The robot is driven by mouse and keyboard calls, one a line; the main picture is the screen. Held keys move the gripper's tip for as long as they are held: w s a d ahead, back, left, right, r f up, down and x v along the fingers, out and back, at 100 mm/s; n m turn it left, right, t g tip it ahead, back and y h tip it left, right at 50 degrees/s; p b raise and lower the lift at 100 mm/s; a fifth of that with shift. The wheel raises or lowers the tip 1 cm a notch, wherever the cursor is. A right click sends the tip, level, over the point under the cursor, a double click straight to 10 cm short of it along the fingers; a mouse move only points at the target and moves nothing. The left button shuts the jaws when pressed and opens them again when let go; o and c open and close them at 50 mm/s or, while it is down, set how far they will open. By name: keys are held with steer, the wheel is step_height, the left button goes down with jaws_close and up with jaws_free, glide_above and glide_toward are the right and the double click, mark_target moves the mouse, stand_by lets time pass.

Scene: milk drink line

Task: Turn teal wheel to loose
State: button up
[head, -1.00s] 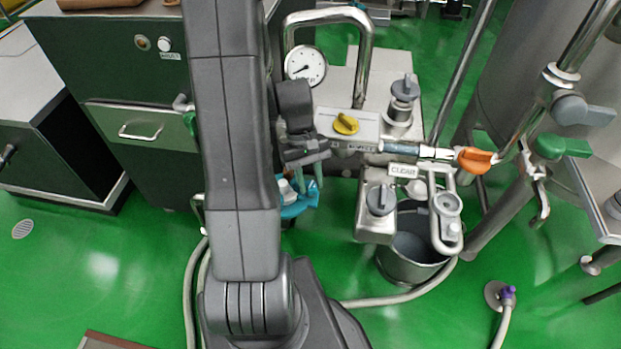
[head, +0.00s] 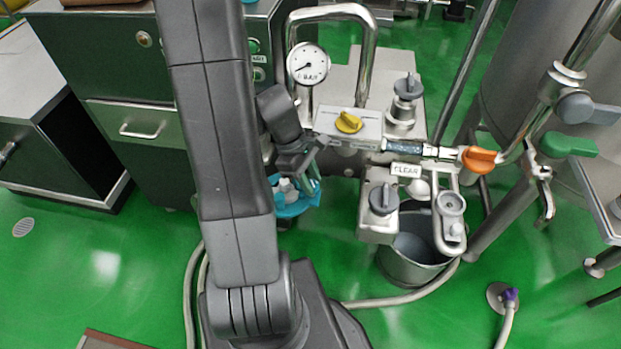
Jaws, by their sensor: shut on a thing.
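The teal wheel (head: 292,207) sits low at the left side of the steel unit, partly hidden behind my arm. It has a teal rim and a pale hub. My gripper (head: 303,190) reaches down to the wheel from above, with its fingers at the rim and shut on it. The fingers look tilted, and their exact contact is partly hidden. I cannot read any loose or tight mark on the wheel.
A pressure gauge (head: 308,64), a yellow knob (head: 348,122) and an orange handle (head: 479,159) are near the wheel. A steel bucket (head: 413,250) stands to the right. A hose (head: 388,298) runs along the green floor. A green cabinet (head: 105,60) stands at the left.

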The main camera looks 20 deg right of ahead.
stand_by(0.3)
steer(key=o, duration=1)
steer(key=shift+r, duration=0.1)
steer(key=p+v, duration=0.2)
steer(key=v, duration=1.1)
steer(key=shift+w+a+r+p, duration=0.1)
steer(key=shift+a+r+p, duration=0.15)
steer(key=shift+p, duration=0.15)
steer(key=shift+d, duration=0.1)
steer(key=b+x, duration=0.3)
steer(key=x, duration=1.1)
steer(key=shift+r, duration=0.1)
steer(key=shift+r, duration=0.1)
